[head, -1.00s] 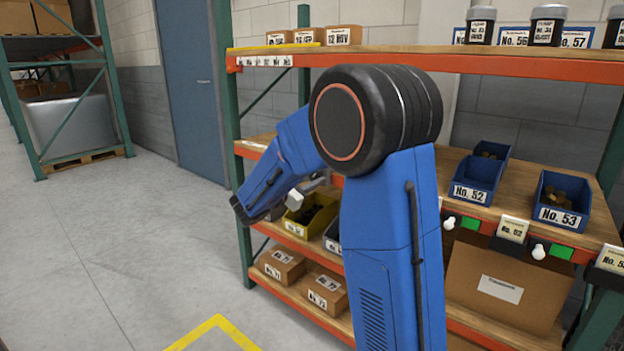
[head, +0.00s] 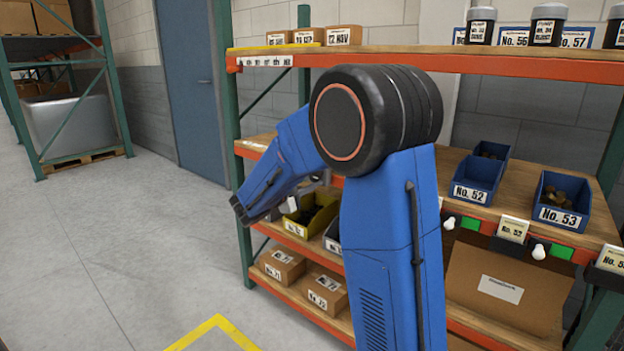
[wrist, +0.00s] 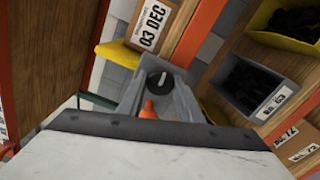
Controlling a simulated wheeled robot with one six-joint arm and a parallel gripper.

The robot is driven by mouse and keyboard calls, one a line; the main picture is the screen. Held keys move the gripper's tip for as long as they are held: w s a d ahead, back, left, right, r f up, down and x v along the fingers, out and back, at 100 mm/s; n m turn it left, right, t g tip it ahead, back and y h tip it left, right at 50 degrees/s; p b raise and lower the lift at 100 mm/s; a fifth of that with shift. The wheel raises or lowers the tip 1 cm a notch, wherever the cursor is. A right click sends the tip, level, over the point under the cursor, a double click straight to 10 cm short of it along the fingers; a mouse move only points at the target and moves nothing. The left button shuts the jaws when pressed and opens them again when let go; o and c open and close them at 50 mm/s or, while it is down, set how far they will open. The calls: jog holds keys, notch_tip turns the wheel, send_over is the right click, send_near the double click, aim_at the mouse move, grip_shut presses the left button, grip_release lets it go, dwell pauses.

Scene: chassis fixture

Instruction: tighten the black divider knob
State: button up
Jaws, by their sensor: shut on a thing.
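The black knob (wrist: 158,79) is a round dial with a white line across it, near the middle of the wrist view. My gripper (wrist: 160,84) has its grey jaws around the knob and is shut on it. How far the fingertips reach along the knob's sides is hard to make out. A small orange part (wrist: 148,110) shows just below the knob. In the head view my blue arm hides the knob, and the gripper is mostly hidden beside the yellow bin (head: 318,214).
The yellow bin (wrist: 288,24) and a grey bin (wrist: 247,88), both with dark contents, stand near the gripper. An orange shelf beam (wrist: 205,28) and a carton labelled 03 DEC (wrist: 150,22) are close. Blue bins (head: 476,178) stand farther right. The floor at left is clear.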

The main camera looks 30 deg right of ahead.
jog(key=shift+m, duration=0.5)
jog(key=shift+f, duration=0.1)
jog(key=o, duration=1)
jog(key=shift+o, duration=0.2)
jog(key=shift+s+a, duration=0.1)
jog(key=shift+a, duration=0.05)
jog(key=v, duration=1.7)
jog(key=shift+s, duration=0.1)
